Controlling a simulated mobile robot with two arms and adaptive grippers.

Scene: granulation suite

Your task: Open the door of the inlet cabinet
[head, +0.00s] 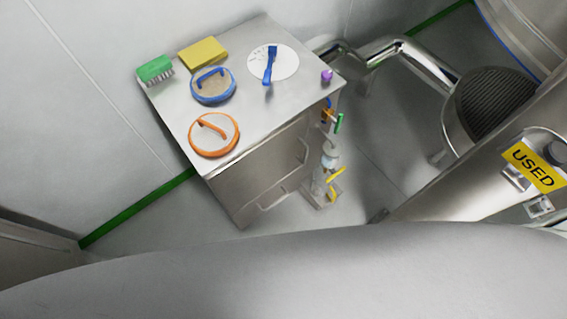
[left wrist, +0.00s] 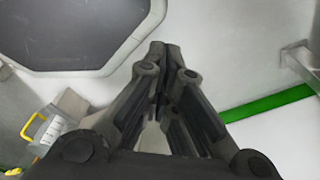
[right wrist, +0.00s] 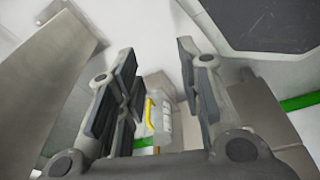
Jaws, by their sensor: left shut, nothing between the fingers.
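A steel cabinet (head: 238,188) stands left of centre in the head view and may be the inlet cabinet. Its front carries an upright bar handle (head: 303,150) and a lower handle (head: 271,200). The front looks closed. Neither gripper shows in the head view. In the left wrist view my left gripper (left wrist: 163,46) is shut and empty, its fingertips together. In the right wrist view my right gripper (right wrist: 155,52) is open, with its fingers well apart and nothing seen held. I cannot tell how far either gripper is from the cabinet.
Steel equipment labelled USED (head: 534,167) is at right. A dark panel (left wrist: 75,30) is near my left gripper.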

